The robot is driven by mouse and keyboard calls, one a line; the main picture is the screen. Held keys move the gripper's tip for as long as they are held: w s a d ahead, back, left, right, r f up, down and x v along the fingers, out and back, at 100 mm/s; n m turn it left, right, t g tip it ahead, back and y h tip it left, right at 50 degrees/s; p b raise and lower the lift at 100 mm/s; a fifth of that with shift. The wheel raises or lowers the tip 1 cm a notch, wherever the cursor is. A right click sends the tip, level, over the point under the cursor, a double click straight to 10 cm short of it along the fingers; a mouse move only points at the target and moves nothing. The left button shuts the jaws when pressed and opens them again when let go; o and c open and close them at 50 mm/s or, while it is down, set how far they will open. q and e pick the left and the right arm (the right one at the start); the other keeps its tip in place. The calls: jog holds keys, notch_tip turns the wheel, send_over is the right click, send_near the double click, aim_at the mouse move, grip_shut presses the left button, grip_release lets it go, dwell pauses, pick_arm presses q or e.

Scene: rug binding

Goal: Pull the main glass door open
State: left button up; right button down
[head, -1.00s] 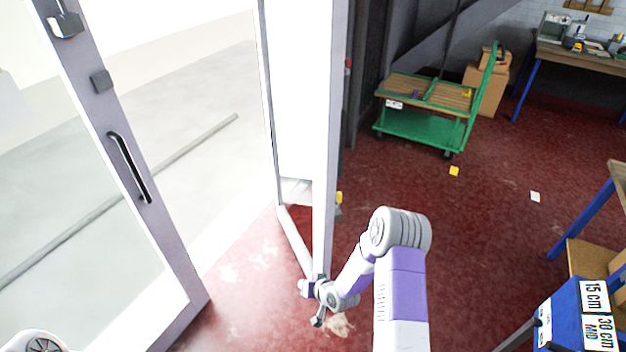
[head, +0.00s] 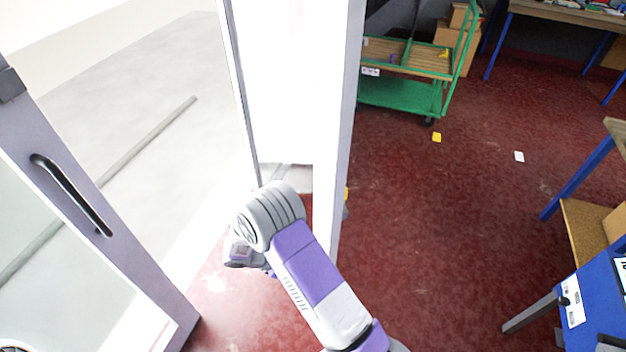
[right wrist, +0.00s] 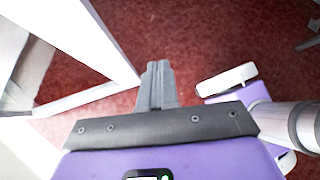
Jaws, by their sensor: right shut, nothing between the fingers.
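A glass door leaf with a grey frame (head: 150,268) and a dark bar handle (head: 72,195) stands at the left of the head view. A second, white-framed leaf (head: 338,130) stands at the centre, seen nearly edge-on, with a bright gap between the two. In the right wrist view my right gripper (right wrist: 158,85) is shut and empty over red floor. A pale frame corner (right wrist: 120,78) lies close to its left. My left gripper is out of view.
A green cart (head: 405,95) stands at the back on the red floor (head: 440,220). A blue table (head: 590,300) is at the lower right, and a workbench (head: 570,15) is at the back right. The middle floor is mostly clear.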

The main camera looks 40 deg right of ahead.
jog(key=w+d+r+n+t+h+b, duration=0.1)
jog(key=w+d+r+n+t+h, duration=0.1)
jog(key=w+r+h, duration=0.45)
jog(key=h, duration=0.3)
send_near(328, 175)
jog(key=shift+t, duration=0.3)
jog(key=d+b, duration=0.1)
jog(key=d, duration=0.1)
jog(key=d+b, duration=0.1)
jog(key=d, duration=0.1)
jog(key=d+b, duration=0.1)
jog(key=d, duration=0.2)
jog(key=shift+s+r, duration=0.15)
jog(key=shift+s, duration=0.25)
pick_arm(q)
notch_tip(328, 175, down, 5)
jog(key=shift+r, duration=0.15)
